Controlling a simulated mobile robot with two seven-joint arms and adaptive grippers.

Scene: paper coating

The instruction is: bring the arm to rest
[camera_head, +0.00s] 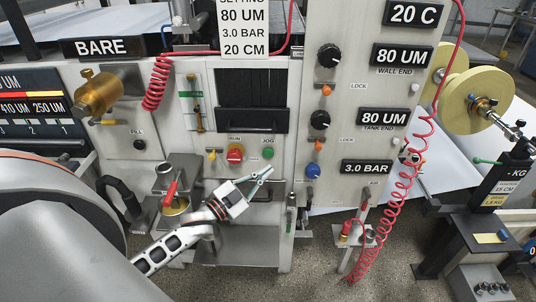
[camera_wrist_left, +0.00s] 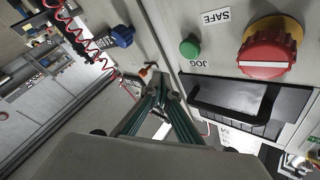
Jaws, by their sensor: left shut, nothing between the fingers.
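My left gripper (camera_head: 266,173) is in the middle of the head view, its arm coming in from the lower left. Its fingers are shut with nothing between them. They point up and right, in front of the machine panel below the green jog button (camera_head: 268,153). In the left wrist view the green fingers (camera_wrist_left: 160,100) come together near the picture's middle. The red knob (camera_wrist_left: 268,55) on its yellow base and the jog button (camera_wrist_left: 190,47) are to their right, apart from them. My right gripper is not in view.
The machine front (camera_head: 270,175) stands close behind the gripper. A cup stand with a red-handled tool (camera_head: 171,190) is left of my wrist. A coiled red hose (camera_head: 400,195) hangs at the right. Open floor (camera_head: 320,270) lies below.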

